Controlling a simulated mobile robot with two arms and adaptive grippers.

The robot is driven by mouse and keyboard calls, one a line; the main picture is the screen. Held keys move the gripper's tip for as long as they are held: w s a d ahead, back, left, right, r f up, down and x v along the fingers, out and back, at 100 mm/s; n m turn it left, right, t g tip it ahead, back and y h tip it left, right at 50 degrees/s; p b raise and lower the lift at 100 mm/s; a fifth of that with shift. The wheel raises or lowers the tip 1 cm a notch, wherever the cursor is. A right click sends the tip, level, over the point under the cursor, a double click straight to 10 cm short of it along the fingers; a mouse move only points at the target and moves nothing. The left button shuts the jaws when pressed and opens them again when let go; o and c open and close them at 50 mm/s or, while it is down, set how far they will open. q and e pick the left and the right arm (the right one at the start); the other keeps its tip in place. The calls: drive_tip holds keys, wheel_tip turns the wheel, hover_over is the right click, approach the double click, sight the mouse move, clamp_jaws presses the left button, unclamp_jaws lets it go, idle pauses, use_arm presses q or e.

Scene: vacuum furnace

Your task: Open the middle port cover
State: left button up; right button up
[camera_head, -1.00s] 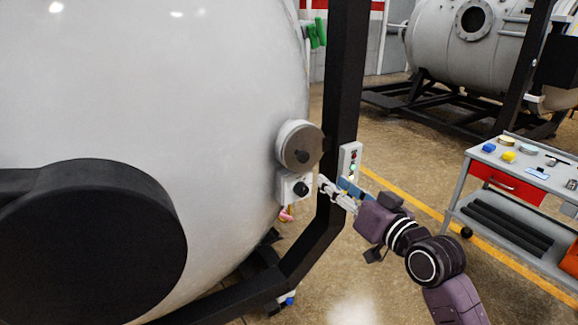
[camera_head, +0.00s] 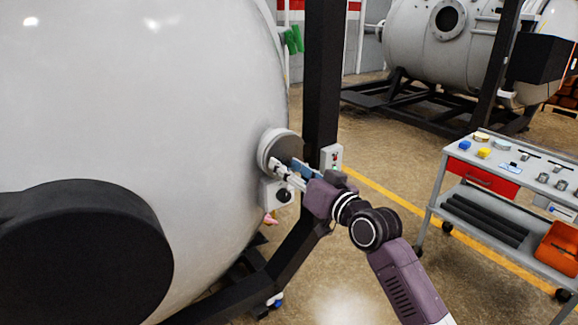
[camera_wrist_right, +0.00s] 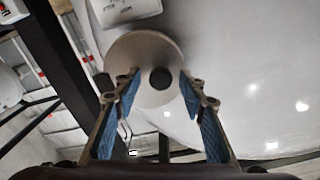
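The middle port cover (camera_head: 286,146) is a round grey-brown disc on a short port on the side of the big white furnace vessel. My left gripper is not in view.
A white box with a black knob (camera_head: 284,195) sits just below the port. A black frame post (camera_head: 321,80) stands close behind my right gripper. A large black round part (camera_head: 80,250) fills the lower left. A tool cart (camera_head: 480,180) stands at right, with open floor between.

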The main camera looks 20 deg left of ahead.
clamp_jaws()
drive_tip(key=shift+s, duration=0.1)
idle(0.4)
